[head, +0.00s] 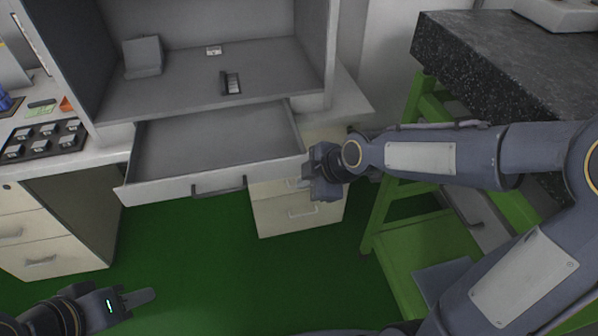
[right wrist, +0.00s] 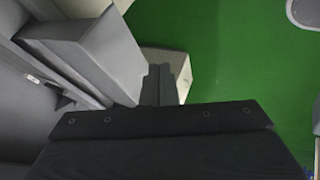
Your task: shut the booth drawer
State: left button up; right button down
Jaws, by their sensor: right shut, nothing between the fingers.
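The booth drawer (head: 217,142) is pulled out below the grey booth (head: 200,85), and it is empty. Its white front panel (head: 165,192) carries a dark bar handle (head: 219,187). My right gripper (head: 313,185) is shut and empty at the right end of the drawer front. In the right wrist view its closed fingers (right wrist: 158,84) are beside the pale drawer and cabinet edges; I cannot tell whether they touch. My left gripper (head: 140,298) is at the lower left, low over the green floor and away from the drawer; its finger opening is unclear.
A cream drawer cabinet (head: 300,213) stands below the booth on the right, another (head: 40,235) on the left. A green stand (head: 405,235) and a dark speckled slab (head: 500,60) are at right. A black tray (head: 42,140) holds several small items. Green floor (head: 200,260) is free in front.

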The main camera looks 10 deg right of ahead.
jog(key=shift+w+a+f, duration=0.1)
jog(key=shift+w+f, duration=0.15)
jog(key=shift+w, duration=0.55)
jog(key=shift+w+a+f, duration=0.15)
jog(key=shift+w+f, duration=0.1)
jog(key=shift+w, duration=0.6)
jog(key=shift+w+a+f, duration=0.1)
jog(key=shift+w+f, duration=0.15)
jog(key=shift+w, duration=0.55)
